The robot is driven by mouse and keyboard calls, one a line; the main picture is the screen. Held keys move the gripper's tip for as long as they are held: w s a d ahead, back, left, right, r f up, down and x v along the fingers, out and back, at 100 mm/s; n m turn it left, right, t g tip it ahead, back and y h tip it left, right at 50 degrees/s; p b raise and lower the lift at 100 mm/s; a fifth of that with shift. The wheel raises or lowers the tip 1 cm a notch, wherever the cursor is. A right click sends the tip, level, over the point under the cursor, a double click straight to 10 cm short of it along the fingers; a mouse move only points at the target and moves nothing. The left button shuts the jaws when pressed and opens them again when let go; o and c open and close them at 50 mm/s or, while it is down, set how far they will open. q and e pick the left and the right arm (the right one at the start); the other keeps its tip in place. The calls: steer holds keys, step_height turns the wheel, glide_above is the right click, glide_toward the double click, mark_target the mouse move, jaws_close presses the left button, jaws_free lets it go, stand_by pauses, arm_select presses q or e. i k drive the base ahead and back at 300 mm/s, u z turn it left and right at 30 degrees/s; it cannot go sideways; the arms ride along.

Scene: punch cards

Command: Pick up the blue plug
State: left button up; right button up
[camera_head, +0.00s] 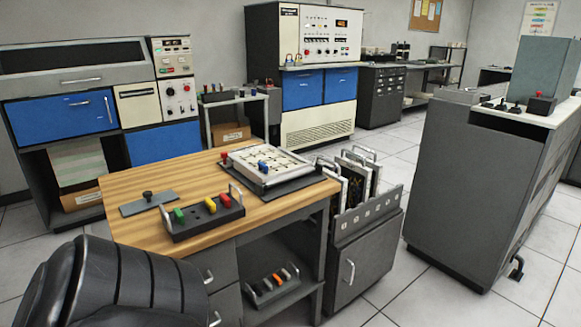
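A small blue plug (263,165) sits on a white plugboard panel (250,155) with a grid of dark marks. The panel rests on a dark base (287,187) at the back right of the wooden desk (140,190). I cannot tell whether the blue plug is inserted or only lying there. A dark handled tray (202,228) nearer the front holds a green plug (179,215), a yellow plug (210,205) and a red plug (225,200). Neither of my grippers shows in the head view.
A black ribbed chair (110,285) stands at the desk's front left. A small dark plate with a knob (148,202) lies on the left of the desktop. A grey cart with framed panels (365,240) stands against the right side. Tiled floor is clear between it and the large grey cabinet (480,190).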

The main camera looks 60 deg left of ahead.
mark_target(260, 165)
steer(key=u, duration=0.15)
steer(key=i, duration=1.85)
steer(key=u, duration=0.6)
